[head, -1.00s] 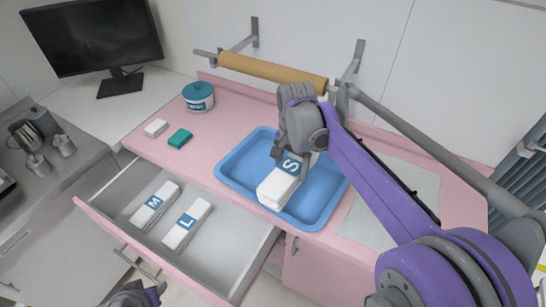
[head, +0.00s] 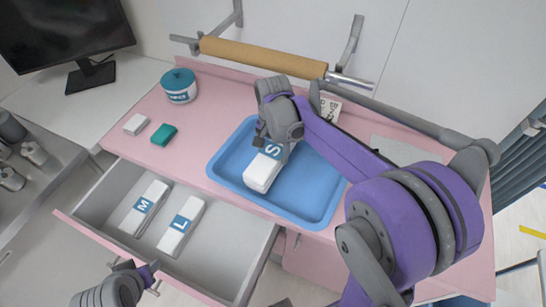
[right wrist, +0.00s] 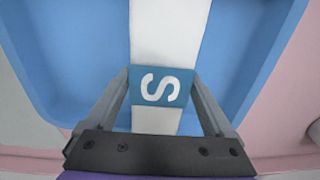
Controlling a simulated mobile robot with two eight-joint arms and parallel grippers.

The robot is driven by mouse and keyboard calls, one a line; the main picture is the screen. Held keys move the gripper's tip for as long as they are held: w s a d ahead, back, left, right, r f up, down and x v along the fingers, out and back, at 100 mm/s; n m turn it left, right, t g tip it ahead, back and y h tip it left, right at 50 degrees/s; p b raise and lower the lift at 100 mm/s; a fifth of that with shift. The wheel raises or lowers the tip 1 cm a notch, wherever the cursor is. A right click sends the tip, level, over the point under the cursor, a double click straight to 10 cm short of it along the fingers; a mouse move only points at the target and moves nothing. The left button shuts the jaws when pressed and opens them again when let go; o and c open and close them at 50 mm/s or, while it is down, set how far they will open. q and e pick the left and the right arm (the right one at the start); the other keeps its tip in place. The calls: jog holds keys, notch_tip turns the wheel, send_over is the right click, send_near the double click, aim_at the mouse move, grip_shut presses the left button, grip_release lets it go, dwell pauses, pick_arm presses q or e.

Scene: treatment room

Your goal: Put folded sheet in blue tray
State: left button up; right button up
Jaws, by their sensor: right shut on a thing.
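The folded sheet (head: 262,172) is white with a blue band marked S. It is inside the outline of the blue tray (head: 222,178) on the pink counter. My right gripper (head: 275,143) is shut on the sheet across its band. In the right wrist view the sheet (right wrist: 170,30) runs between the two fingers (right wrist: 161,92), with the blue tray (right wrist: 75,60) around it. I cannot tell whether its underside touches the tray floor.
An open drawer (head: 215,240) holds two folded packs marked M (head: 145,208) and L (head: 181,227). A paper roll (head: 262,57) hangs behind.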

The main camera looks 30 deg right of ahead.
aim_at(273, 158)
jog(key=shift+f, duration=1.4)
jog(key=shift+f, duration=0.25)
jog(key=o, duration=1.3)
jog(key=shift+r, duration=0.1)
